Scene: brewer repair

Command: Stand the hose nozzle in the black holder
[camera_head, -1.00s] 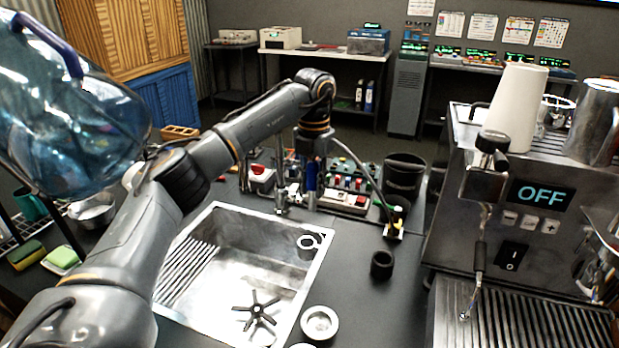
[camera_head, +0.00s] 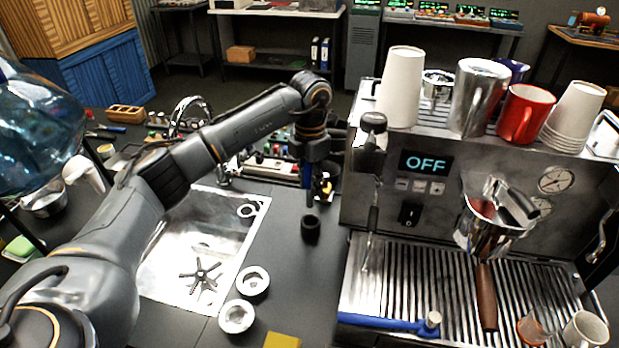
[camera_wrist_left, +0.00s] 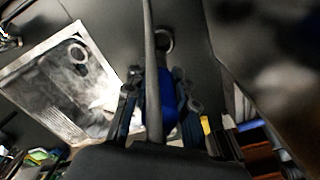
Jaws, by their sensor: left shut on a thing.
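The blue hose nozzle (camera_head: 308,187) hangs roughly upright in my left gripper (camera_head: 309,160). The black holder (camera_head: 310,228) is a short round cup on the dark counter, right of the sink. In the head view, the nozzle's lower end is just above the holder's mouth; I cannot tell whether it is exactly centred. In the left wrist view, the fingers of my left gripper (camera_wrist_left: 157,108) are shut around the blue nozzle (camera_wrist_left: 158,88), and the holder (camera_wrist_left: 164,40) shows beyond it, partly covered by a grey tube. My right gripper is not in view.
The steel espresso machine (camera_head: 425,215) stands close on the right, with cups on top. The steel sink (camera_head: 222,225) is on the left. A control panel with buttons (camera_head: 268,166) lies behind.

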